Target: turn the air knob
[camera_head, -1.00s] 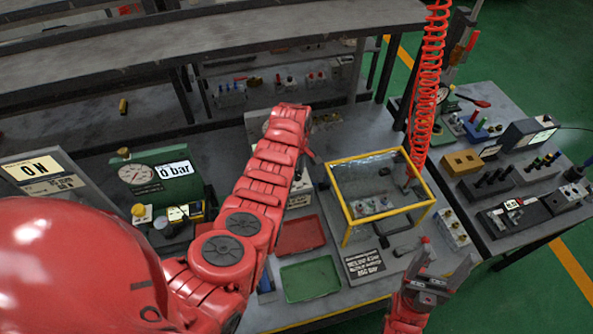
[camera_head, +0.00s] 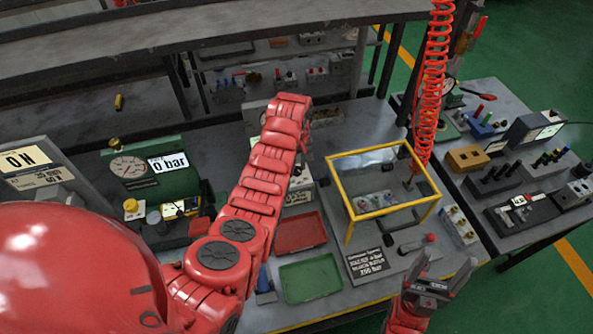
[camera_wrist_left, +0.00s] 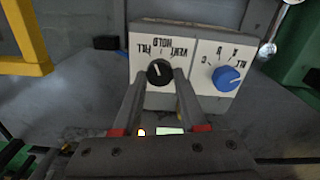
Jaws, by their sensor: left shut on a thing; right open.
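In the left wrist view, my left gripper (camera_wrist_left: 160,80) is shut on a black knob (camera_wrist_left: 159,71). The knob sits on a white panel (camera_wrist_left: 150,97) whose upside-down lettering reads FILL, VENT and HOLD. A blue knob (camera_wrist_left: 226,77) with its own letter marks is on the panel just to the right, apart from the fingers. My right gripper (camera_head: 443,270) is open and empty at the table's front edge, lower right.
A yellow-framed clear box (camera_head: 348,213) stands right of my left arm. A red tray (camera_head: 299,233) and a green tray (camera_head: 311,280) lie in front. A gauge board (camera_head: 154,171) reading 0 bar is at left. A red coiled hose (camera_head: 429,95) hangs at right.

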